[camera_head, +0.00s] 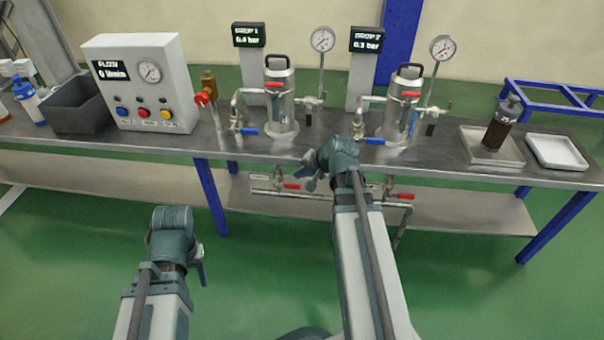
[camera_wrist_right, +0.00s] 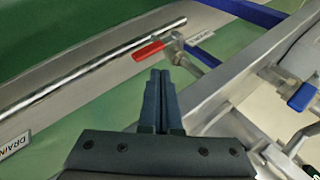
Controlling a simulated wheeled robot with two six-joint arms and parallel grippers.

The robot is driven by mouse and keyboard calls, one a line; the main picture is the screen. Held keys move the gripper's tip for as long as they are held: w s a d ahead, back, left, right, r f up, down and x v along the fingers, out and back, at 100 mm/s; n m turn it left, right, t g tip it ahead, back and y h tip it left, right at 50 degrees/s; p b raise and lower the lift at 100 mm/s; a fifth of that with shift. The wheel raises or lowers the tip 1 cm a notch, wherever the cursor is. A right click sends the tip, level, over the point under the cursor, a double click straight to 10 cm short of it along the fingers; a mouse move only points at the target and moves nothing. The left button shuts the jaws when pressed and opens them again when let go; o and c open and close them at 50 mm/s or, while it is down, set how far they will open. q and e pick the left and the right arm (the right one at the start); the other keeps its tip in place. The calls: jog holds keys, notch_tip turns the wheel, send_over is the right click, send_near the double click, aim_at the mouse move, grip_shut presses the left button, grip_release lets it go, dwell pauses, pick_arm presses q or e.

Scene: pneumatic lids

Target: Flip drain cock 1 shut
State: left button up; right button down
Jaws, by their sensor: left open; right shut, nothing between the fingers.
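Drain cock 1, a small valve with a red lever (camera_head: 291,186), hangs under the bench below the left vessel, which stands by the DROP 1 display. A red-levered cock (camera_wrist_right: 148,50), apparently the same one, shows in the right wrist view beyond my fingertips. Its lever points left from the metal valve body. My right gripper (camera_head: 309,178) is at the bench's front edge, close to the cock. Its fingers (camera_wrist_right: 160,78) are shut, empty and apart from the lever. My left gripper (camera_head: 200,265) is low in front of the bench, open and far from the cock.
A second red-levered cock (camera_head: 405,196) hangs further right under the bench. Drain pipes (camera_head: 310,196) run below. The metal benchtop (camera_head: 300,150) overhangs the cocks. Blue levers (camera_head: 247,131) sit on top near its edge. A blue bench leg (camera_head: 211,197) stands left of the cock.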

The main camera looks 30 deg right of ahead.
pick_arm(q)
notch_tip(320, 180, up, 5)
jog(key=p, duration=0.3)
jog(key=shift+f, duration=0.1)
pick_arm(e)
jog(key=s+d+r, duration=0.4)
jog(key=s, duration=0.3)
jog(key=shift+s+d+r, duration=0.25)
jog(key=shift+s+r, duration=0.05)
jog(key=shift+r, duration=0.1)
jog(key=shift+a, duration=0.1)
jog(key=s+a+f+n+g+h+p, duration=0.1)
jog(key=s+a+n+g, duration=0.3)
jog(key=a, duration=0.6)
jog(key=s+a+f+n+g+h+p, duration=0.1)
jog(key=s+a+n+h, duration=0.1)
jog(key=a+n, duration=0.6)
jog(key=s+a+f+n+g+h+p, duration=0.1)
jog(key=s+a+n+g, duration=0.15)
jog(key=a, duration=0.95)
pick_arm(q)
notch_tip(320, 180, up, 40)
jog(key=p, duration=3.7)
jog(key=shift+p, duration=0.35)
pick_arm(e)
notch_tip(320, 180, up, 38)
jog(key=shift+s+r, duration=0.15)
jog(key=shift+r, duration=0.1)
